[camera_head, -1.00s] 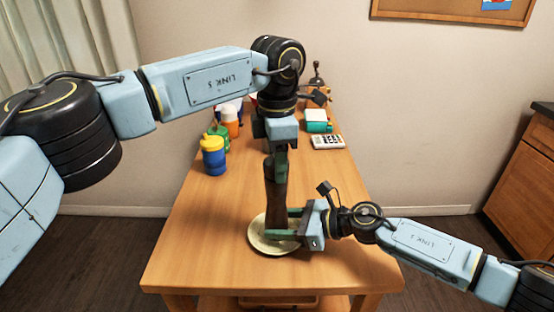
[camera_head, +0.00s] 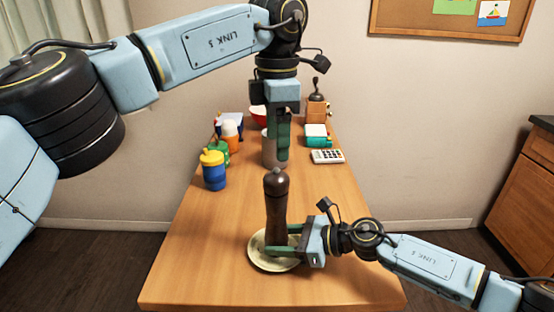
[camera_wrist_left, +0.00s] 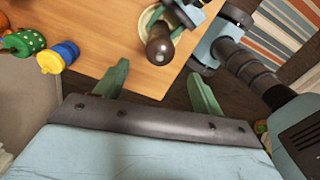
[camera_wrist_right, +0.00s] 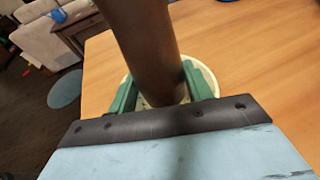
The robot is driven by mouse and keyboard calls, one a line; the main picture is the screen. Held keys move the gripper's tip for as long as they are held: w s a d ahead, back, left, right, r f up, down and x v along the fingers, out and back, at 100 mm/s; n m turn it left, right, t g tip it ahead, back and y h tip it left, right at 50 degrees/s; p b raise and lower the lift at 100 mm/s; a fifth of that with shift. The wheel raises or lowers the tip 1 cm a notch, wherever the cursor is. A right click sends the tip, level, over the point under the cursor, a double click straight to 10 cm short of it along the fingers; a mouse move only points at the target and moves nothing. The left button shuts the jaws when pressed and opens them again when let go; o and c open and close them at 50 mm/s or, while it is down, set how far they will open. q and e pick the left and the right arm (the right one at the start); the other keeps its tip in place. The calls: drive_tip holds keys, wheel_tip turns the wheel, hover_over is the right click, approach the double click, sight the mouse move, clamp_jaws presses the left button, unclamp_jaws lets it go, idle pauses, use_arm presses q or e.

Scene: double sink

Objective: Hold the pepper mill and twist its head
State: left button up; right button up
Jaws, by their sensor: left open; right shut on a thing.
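The dark brown pepper mill (camera_head: 276,208) stands upright over a pale plate (camera_head: 256,258) near the front of the table. My right gripper (camera_head: 276,241) is shut on the mill's lower body from the right. The right wrist view shows the mill body (camera_wrist_right: 146,45) between the green fingers (camera_wrist_right: 158,90). My left gripper (camera_head: 283,150) points down above and behind the mill's head, apart from it. In the left wrist view its fingers (camera_wrist_left: 160,85) are spread and empty, with the mill's head (camera_wrist_left: 160,47) beyond them. The mill's base is partly hidden by the right fingers.
A blue and yellow cup (camera_head: 213,172) stands on the left of the table (camera_head: 345,215).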

use_arm(q)
drive_tip(key=shift+r, duration=1.55)
use_arm(e)
drive_tip(key=o, duration=1.1)
